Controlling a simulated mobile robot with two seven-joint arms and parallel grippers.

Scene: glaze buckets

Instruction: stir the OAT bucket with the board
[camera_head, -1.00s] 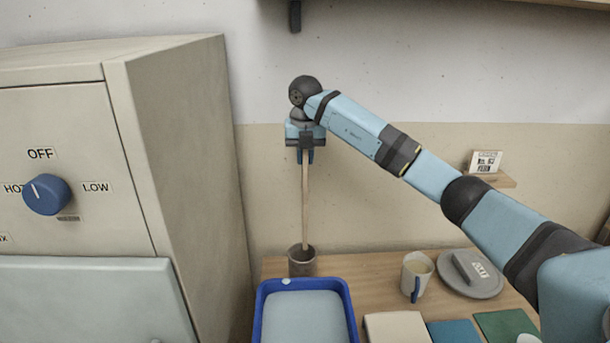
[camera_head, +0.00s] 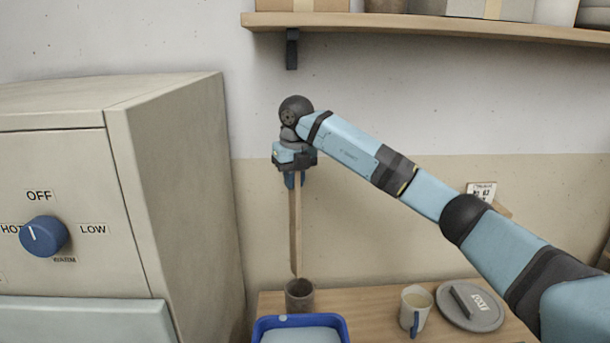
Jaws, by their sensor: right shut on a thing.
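My right gripper (camera_head: 294,176) is shut on the top of a long, thin wooden board (camera_head: 295,225), which hangs almost upright. The board's lower tip is just above a small dark brown cup (camera_head: 299,295) on the table, seemingly clear of its rim. No bucket marked OAT can be made out. My left gripper is not in view.
A blue tray (camera_head: 258,334) with pale contents sits at the table's front. A cream mug (camera_head: 416,309) with a blue handle stands on the wooden table (camera_head: 363,304). A cabinet (camera_head: 185,190) with a blue knob (camera_head: 44,236) fills the left. A shelf (camera_head: 400,27) runs overhead.

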